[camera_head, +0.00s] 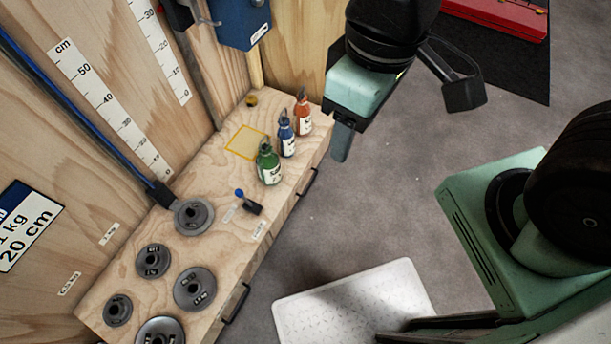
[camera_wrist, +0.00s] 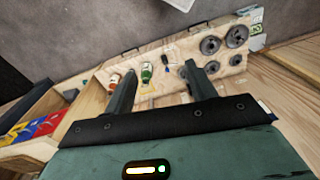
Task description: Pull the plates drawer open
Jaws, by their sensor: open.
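The wooden bench (camera_head: 222,245) runs along the wall with two dark drawer handles on its front edge. The handle (camera_head: 235,303) beside the grey weight plates (camera_head: 194,288) is nearer the bottom of the head view; in the wrist view a handle (camera_wrist: 197,27) shows near those plates (camera_wrist: 210,45). The other handle (camera_head: 307,182) is by the bottles. The drawers look shut, though the fronts are mostly hidden by the steep view. My gripper (camera_head: 342,143) is open and empty, beyond the bottle end of the bench, apart from both handles. Its two spread fingers show in the wrist view (camera_wrist: 160,86).
Green (camera_head: 268,163), blue (camera_head: 286,137) and orange (camera_head: 302,115) bottles stand on the bench near my gripper. A white perforated mat (camera_head: 345,300) lies on the floor in front. A red case (camera_head: 495,18) rests on a dark mat. Grey floor between is clear.

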